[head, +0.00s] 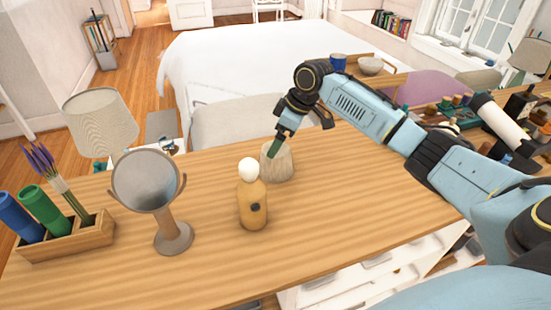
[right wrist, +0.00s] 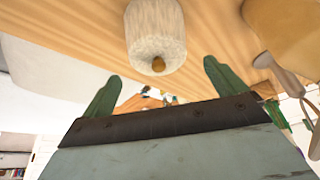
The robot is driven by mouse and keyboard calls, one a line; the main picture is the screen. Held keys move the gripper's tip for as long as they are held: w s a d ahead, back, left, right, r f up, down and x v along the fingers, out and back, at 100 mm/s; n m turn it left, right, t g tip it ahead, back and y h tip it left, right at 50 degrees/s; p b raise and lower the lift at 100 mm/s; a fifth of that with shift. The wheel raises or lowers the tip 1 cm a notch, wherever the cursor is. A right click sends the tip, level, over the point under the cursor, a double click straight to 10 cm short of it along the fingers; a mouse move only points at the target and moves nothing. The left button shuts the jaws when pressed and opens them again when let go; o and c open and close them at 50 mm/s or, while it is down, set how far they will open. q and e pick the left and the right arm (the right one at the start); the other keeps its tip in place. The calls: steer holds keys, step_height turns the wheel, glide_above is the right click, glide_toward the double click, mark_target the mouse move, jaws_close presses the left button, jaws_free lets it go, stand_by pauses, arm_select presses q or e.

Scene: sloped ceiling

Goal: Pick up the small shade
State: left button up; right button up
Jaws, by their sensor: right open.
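The small shade (head: 277,163) is a beige, ribbed cylinder on the wooden table, near its far edge, just behind and right of a wooden bottle. In the right wrist view the shade (right wrist: 155,32) is at top centre, with a small brown knob at its near end. My right gripper (head: 278,147) points down at the shade's top in the head view. In the right wrist view its two green fingers (right wrist: 161,80) are spread apart with nothing between them, and the shade appears beyond the tips. My left gripper is not in view.
The wooden bottle with a white ball top (head: 252,204) stands close to the shade. A round mirror on a stand (head: 146,182) and a wooden box (head: 72,238) with rolls and purple flowers are left. A bed (head: 235,62) lies beyond. The table's front right is clear.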

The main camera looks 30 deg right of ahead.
steer(key=x, duration=0.6)
steer(key=shift+b, duration=0.35)
steer(key=shift+d+r, duration=0.1)
steer(key=c, duration=1)
